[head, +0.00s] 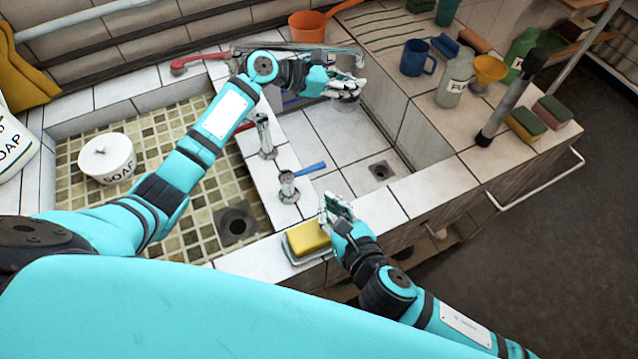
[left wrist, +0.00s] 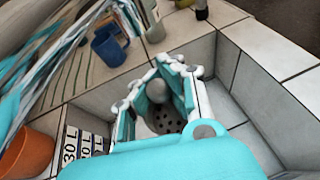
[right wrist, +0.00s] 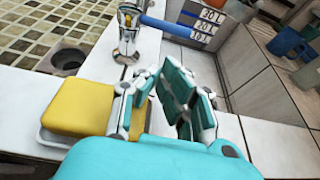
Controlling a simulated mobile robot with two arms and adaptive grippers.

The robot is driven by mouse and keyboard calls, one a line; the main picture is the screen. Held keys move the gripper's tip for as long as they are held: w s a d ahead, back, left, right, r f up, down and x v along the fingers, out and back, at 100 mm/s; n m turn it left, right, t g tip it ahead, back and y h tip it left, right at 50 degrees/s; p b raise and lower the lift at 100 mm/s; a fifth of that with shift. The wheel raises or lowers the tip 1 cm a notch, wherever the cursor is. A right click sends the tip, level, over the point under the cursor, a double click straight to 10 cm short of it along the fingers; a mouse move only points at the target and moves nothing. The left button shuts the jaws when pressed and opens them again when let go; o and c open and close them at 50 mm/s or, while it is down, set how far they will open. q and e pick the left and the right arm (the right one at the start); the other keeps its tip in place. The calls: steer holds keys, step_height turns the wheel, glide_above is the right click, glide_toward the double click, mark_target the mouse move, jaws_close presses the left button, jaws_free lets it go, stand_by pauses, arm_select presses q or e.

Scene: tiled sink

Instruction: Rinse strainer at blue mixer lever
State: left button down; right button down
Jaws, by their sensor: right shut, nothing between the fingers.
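A chrome mixer (head: 288,187) with a blue lever (head: 309,170) stands on the divider between the basins; its lever also shows in the right wrist view (right wrist: 178,28). My left gripper (head: 348,88) is over the right basin. In the left wrist view its fingers close around a grey rounded knob above a dark disc with holes, which looks like the strainer (left wrist: 165,121).
The yellow sponge (head: 308,238) lies in a dish on the front rim. A second chrome mixer (head: 264,135) stands farther back on the divider. A white tub (head: 107,158) sits in the left basin. A blue mug (head: 417,58) and bottles stand at right. The right basin's floor is clear.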

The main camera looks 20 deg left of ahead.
mark_target(303, 172)
steer(key=w+a, duration=0.3)
steer(key=shift+w+a+r, duration=0.15)
steer(key=shift+w+a, duration=0.15)
steer(key=shift+w, duration=0.1)
arm_select(q)
steer(key=shift+d, duration=0.1)
arm_select(e)
steer(key=shift+w+a+r, duration=0.1)
steer(key=shift+w+a, duration=0.2)
steer(key=shift+w, duration=0.2)
steer(key=shift+s+d, duration=0.1)
